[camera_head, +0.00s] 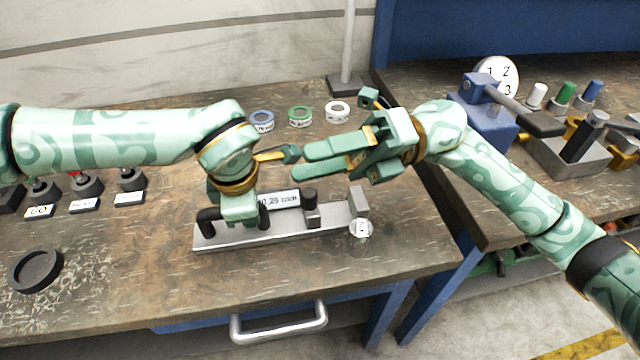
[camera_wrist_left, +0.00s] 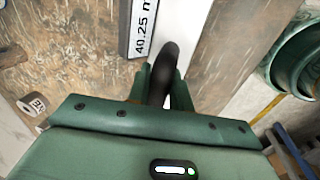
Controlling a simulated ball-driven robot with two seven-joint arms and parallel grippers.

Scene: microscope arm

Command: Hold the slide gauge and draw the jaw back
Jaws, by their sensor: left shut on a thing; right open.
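The slide gauge (camera_head: 285,234) is a long grey bar on the bench, with a white reading label (camera_head: 280,200). Its label also shows in the left wrist view (camera_wrist_left: 143,30), reading about 40.25. A sliding jaw (camera_head: 311,215) with a black knob (camera_head: 309,195) stands right of the label, apart from the upright end block (camera_head: 358,201). My right gripper (camera_head: 298,162) is open and empty, above and behind the knob.
Tape rolls (camera_head: 300,116) lie behind the gauge. Black-based stands with labels (camera_head: 86,186) and a black ring (camera_head: 36,270) are at the left. A round tag (camera_head: 361,228) is by the gauge's right end. A second bench (camera_head: 500,205) with a blue vise stands right.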

